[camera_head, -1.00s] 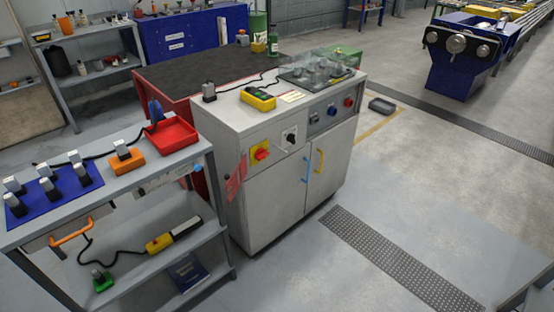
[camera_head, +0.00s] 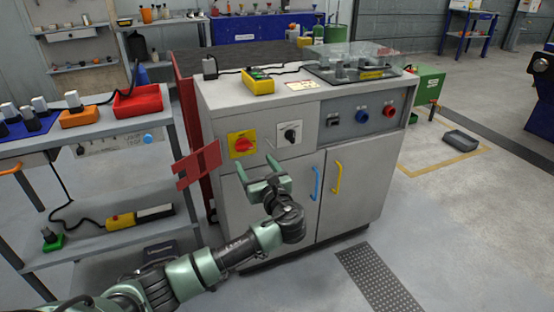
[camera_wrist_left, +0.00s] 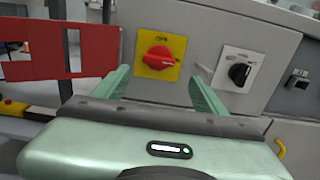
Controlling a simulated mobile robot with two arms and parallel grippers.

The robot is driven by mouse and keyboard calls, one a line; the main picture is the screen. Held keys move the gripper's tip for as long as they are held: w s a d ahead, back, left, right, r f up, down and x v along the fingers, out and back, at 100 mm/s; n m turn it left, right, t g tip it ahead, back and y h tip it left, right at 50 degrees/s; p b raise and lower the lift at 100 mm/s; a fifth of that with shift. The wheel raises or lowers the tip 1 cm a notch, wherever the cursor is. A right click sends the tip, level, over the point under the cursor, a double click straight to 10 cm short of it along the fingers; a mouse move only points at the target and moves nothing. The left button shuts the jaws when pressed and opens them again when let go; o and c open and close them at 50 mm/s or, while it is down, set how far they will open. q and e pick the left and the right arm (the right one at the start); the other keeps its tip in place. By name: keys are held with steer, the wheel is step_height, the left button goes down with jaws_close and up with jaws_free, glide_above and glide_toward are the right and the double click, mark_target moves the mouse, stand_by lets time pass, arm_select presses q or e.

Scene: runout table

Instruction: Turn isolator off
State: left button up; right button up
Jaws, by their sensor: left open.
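The isolator is a red rotary handle on a yellow plate (camera_head: 242,144), on the front of the grey cabinet (camera_head: 262,103). It also shows in the left wrist view (camera_wrist_left: 158,57), where the red handle lies roughly level, slightly tilted. My left gripper (camera_head: 258,168) is open and empty in front of the cabinet, just below and right of the isolator. In the left wrist view its two fingers (camera_wrist_left: 158,88) stand apart, with the isolator seen between and beyond them, not touched. My right gripper is not in view.
A black knob on a white plate (camera_head: 290,134) sits right of the isolator. A red slotted plate (camera_head: 198,165) juts out left of it. Blue (camera_head: 316,183) and yellow (camera_head: 336,178) door handles are below right. A shelf table (camera_head: 100,135) stands at left.

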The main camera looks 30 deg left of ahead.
mark_target(245, 149)
arm_select(q)
steer(key=x, duration=0.3)
steer(key=shift+s+a+r+b, duration=0.15)
steer(key=shift+a+r+b, duration=0.05)
steer(key=shift+b, duration=0.2)
steer(key=shift+b+x, duration=0.5)
steer(key=shift+x, duration=1.85)
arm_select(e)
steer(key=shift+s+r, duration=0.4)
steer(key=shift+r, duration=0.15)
arm_select(q)
steer(key=c, duration=1.4)
steer(key=shift+o, duration=0.2)
